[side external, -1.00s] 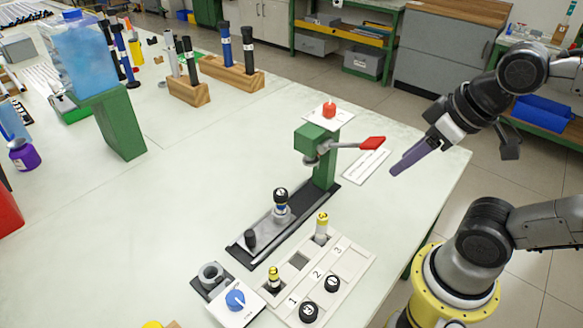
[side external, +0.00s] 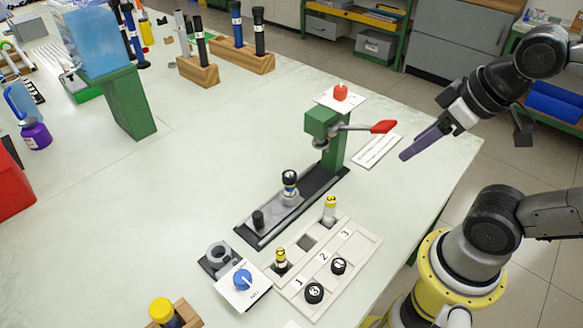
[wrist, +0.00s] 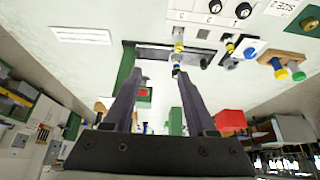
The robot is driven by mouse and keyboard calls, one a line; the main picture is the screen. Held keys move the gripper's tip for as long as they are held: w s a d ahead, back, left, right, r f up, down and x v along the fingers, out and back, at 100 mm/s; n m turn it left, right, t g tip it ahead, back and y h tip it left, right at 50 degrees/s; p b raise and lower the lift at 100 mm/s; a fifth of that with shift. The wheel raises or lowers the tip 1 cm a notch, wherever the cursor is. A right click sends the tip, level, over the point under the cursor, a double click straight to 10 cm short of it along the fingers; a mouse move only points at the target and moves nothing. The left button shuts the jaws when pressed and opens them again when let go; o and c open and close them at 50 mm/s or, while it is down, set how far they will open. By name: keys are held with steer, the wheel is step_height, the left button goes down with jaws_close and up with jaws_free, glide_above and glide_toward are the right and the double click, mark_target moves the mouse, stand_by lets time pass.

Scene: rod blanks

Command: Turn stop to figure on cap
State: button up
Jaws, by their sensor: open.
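The stop looks like a blue knob (side external: 243,279) on a white plate (side external: 237,297) beside a grey ring-shaped holder (side external: 218,255); its pointer setting is too small to read. A rod with a black-and-white cap (side external: 289,177) stands upright in the base of the green press (side external: 322,122); I cannot read its figure. Yellow-capped rods stand in the numbered rack, one near 1 (side external: 281,258) and one near 3 (side external: 330,206). My gripper (side external: 408,156) is open and empty, in the air right of the press; its fingers (wrist: 160,74) show apart in the wrist view.
The press's red-ended lever (side external: 382,127) sticks out towards my gripper. Wooden blocks with rods (side external: 242,58), a water tank (side external: 88,40) and a red box (side external: 12,185) stand farther off. The middle table is clear.

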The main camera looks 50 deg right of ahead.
steer(key=shift+o, duration=0.4)
steer(key=shift+s+f, duration=0.1)
steer(key=w+r+n+g, duration=0.2)
steer(key=w+r+n, duration=0.25)
steer(key=r, duration=0.55)
steer(key=w+d+r+n+g, duration=0.1)
steer(key=w+d+r+n, duration=0.15)
steer(key=w+r, duration=0.35)
steer(key=m+g, duration=0.1)
steer(key=g, duration=0.2)
glide_above(341, 87)
step_height(341, 87, down, 5)
step_height(341, 87, down, 13)
steer(key=shift+a+f, duration=0.1)
jaws_close()
